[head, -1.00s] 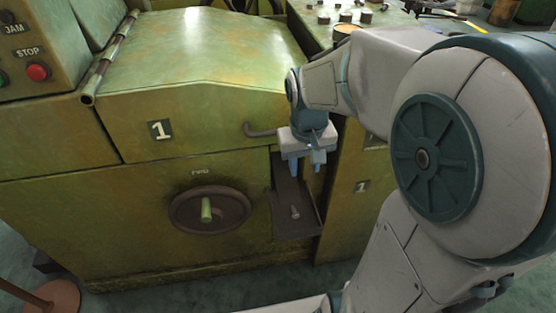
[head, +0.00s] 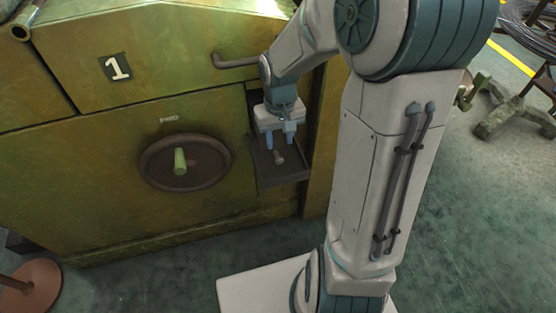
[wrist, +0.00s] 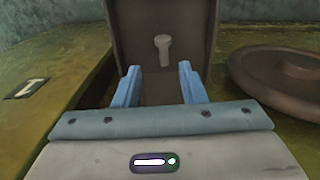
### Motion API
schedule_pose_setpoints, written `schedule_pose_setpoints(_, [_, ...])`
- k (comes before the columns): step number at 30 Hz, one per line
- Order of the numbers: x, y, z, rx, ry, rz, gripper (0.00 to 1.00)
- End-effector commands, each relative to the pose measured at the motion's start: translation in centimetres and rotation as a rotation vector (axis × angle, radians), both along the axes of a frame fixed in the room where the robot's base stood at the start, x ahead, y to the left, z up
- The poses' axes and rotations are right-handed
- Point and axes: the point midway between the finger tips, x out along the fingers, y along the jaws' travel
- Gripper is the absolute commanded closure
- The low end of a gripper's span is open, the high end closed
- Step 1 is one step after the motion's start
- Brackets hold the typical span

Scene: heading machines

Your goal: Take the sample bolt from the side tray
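The sample bolt (head: 279,158) lies in the dark side tray (head: 287,176) on the front of the green machine. In the wrist view the bolt (wrist: 162,48) shows its head and shank against the tray floor (wrist: 190,27), beyond my fingertips. My gripper (head: 279,142) is just above the tray. In the wrist view its two blue fingers (wrist: 158,72) stand apart with nothing between them. The bolt is in line with the gap between the fingers and is not touched.
A handwheel (head: 185,162) with a green knob sits left of the tray; it shows at right in the wrist view (wrist: 285,75). A bent handle (head: 236,62) juts out above the tray. A brown round base (head: 30,285) stands on the floor at lower left.

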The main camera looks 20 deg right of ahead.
Motion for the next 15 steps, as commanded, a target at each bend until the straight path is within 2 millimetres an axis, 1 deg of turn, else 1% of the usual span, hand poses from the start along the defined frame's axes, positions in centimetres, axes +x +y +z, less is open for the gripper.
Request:
schedule_pose_setpoints(5, [0.0,0.1,-1.0,0.000,0.000,0.000,0.63])
schedule_pose_setpoints(12, [-0.2,0.5,-4.6,0.001,0.002,0.000,0.63])
schedule_pose_setpoints(15, [-0.2,0.5,-5.5,0.000,0.001,0.000,0.63])
